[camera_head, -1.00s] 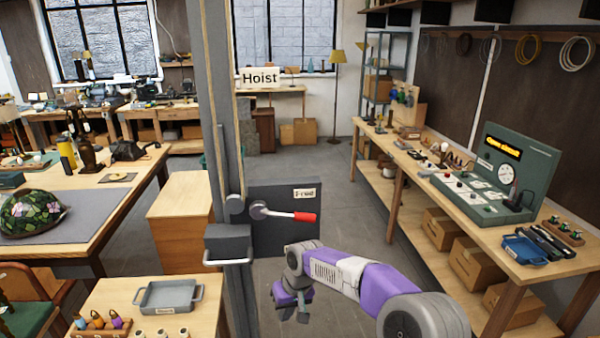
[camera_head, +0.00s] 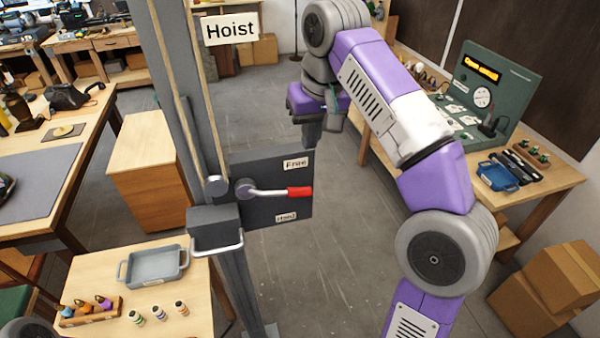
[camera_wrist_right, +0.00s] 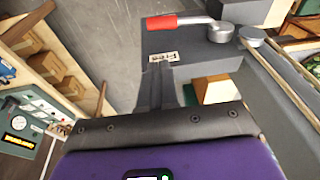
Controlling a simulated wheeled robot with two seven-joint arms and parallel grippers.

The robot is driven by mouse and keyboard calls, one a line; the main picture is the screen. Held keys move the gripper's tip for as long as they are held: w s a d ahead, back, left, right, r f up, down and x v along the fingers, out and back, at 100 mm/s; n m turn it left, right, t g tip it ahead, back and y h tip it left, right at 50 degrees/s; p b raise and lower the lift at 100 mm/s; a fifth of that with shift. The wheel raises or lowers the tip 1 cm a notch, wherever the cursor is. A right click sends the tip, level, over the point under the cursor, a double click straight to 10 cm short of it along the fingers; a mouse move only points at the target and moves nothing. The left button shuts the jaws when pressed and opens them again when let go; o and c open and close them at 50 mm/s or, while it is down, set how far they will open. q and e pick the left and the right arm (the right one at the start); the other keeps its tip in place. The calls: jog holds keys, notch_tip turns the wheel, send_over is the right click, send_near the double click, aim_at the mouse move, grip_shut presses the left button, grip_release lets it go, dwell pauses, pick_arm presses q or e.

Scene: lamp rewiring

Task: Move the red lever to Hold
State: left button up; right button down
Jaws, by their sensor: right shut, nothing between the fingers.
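The red lever has a pale metal shaft on a round grey pivot and a red grip (camera_head: 299,193). It points right, roughly level, on a dark plate (camera_head: 265,213) fixed to the hoist post. A label reading Free (camera_head: 296,163) is above the grip, and a lower label (camera_head: 286,217), apparently Hold, is below it. My right gripper (camera_head: 311,140) is shut and empty, pointing down just above and right of the plate's upper corner, apart from the lever. The right wrist view shows the red grip (camera_wrist_right: 176,21) beyond the fingers (camera_wrist_right: 167,88). My left gripper is not in view.
The grey hoist post (camera_head: 172,90) with its Hoist sign (camera_head: 231,28) stands left of the lever. A bracket with a metal handle (camera_head: 216,245) juts out below it. A small table with a grey tray (camera_head: 155,267) is at lower left. The floor right of the plate is clear.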

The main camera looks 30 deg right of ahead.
jog(key=b, duration=0.1)
send_over(301, 188)
jog(key=d, duration=0.1)
jog(key=s+x, duration=0.1)
jog(key=x, duration=0.6)
jog(key=s+b+x, duration=0.1)
jog(key=x, duration=0.1)
jog(key=shift+a+f+b, duration=0.15)
jog(key=shift+f+b, duration=0.15)
jog(key=shift+f, duration=0.2)
jog(key=shift+a+f, duration=0.15)
jog(key=shift+f, duration=0.45)
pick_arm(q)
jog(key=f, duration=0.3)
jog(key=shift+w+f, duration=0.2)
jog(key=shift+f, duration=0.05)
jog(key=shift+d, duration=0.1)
pick_arm(e)
jog(key=shift+f, duration=0.15)
